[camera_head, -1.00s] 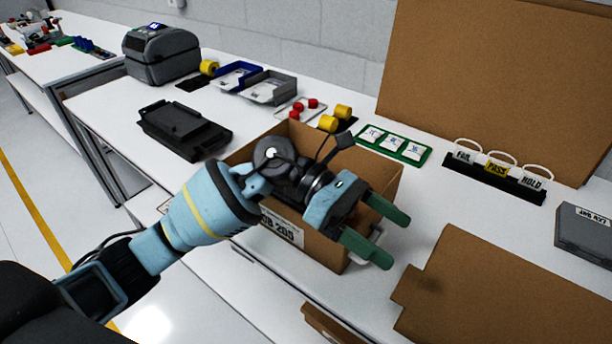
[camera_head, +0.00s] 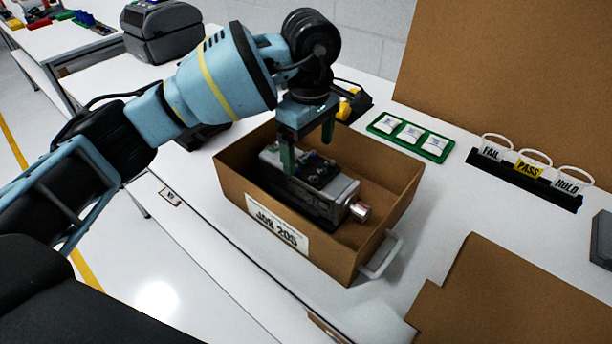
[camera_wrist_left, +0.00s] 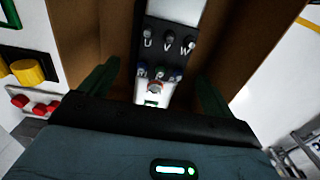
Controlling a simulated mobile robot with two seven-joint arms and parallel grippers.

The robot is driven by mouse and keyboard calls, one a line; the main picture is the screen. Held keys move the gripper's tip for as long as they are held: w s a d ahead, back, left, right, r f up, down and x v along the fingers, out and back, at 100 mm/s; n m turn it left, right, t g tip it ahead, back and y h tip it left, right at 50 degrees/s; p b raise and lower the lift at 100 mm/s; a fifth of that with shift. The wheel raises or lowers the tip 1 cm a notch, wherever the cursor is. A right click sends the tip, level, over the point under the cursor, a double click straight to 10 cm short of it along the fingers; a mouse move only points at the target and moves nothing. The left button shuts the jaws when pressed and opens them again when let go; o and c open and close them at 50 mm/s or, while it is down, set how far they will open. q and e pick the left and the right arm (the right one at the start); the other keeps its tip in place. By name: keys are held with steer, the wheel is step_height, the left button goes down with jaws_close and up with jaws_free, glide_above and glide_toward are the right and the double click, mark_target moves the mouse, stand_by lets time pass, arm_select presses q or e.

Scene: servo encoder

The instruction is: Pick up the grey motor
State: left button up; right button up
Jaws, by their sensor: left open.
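The grey motor (camera_head: 328,187) lies in the cardboard box (camera_head: 280,232) labelled JOB 205, its shaft end toward the box's right side. My left gripper (camera_head: 308,153) points down into the box over the motor's left part. Its green fingers are apart, with the motor's terminal end between or just below them; contact is not clear. In the left wrist view, the motor (camera_wrist_left: 160,88) with its U, V, W terminals lies between the open fingers (camera_wrist_left: 155,88). My right gripper is not in view.
A green tray of white labelled pieces (camera_head: 410,135) stands behind the box. A rack with FAIL, PASS and HOLD tags (camera_head: 525,178) is at the right. A brown cardboard sheet (camera_head: 500,305) lies front right. A grey printer (camera_head: 163,45) stands at the back left.

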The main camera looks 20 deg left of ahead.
mark_target(307, 162)
arm_select(q)
steer(key=shift+a+f+p, duration=0.2)
steer(key=shift+f+p, duration=0.2)
steer(key=shift+f, duration=3.25)
jaws_close()
steer(key=shift+r, duration=0.2)
